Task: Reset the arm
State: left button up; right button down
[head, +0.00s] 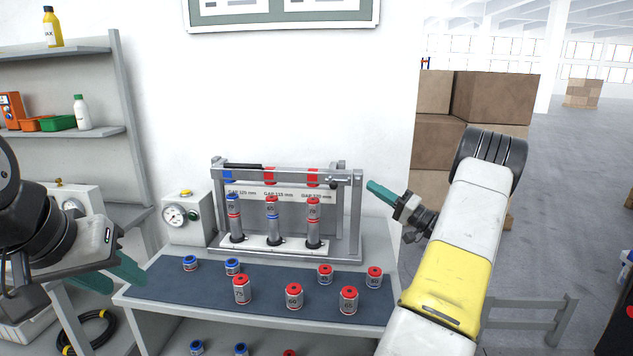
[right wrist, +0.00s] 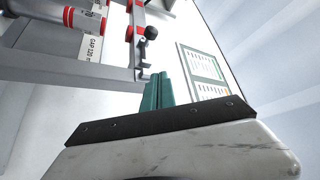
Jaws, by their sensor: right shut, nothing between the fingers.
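My right gripper (head: 377,190) has teal fingers that are shut and empty, raised just right of the gauge fixture's (head: 285,256) upper right end. The right wrist view shows the same closed fingers (right wrist: 159,90) close to the fixture's grey frame (right wrist: 75,70), with no clear contact visible. My left gripper (head: 116,276) is at the far left, beside the table's left end. Its two teal fingers look spread apart, with nothing seen between them. Part of its arm is cut off by the picture edge.
The fixture holds three upright cylinders (head: 271,222). Several red- and blue-capped washers' cylinders, such as one red-capped piece (head: 294,296), stand on the dark mat (head: 200,292). A dial gauge box (head: 186,217) is left of the fixture. Shelves (head: 70,133) stand left; cardboard boxes (head: 490,97) stand behind right.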

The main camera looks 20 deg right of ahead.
jog(key=s+a+r+n+g, duration=0.1)
jog(key=s+a+r+g, duration=0.15)
jog(key=a+g, duration=0.45)
jog(key=s+a+r+n+g, duration=0.2)
jog(key=s+a, duration=0.2)
jog(key=a, duration=0.7)
jog(key=s+a+r+n+g, duration=0.15)
jog(key=s+a+g, duration=0.3)
jog(key=a, duration=0.55)
jog(key=s+a+t+h, duration=0.1)
jog(key=s+h, duration=0.9)
jog(key=s, duration=0.8)
jog(key=shift+s+t+h, duration=0.35)
jog(key=shift+h, duration=0.05)
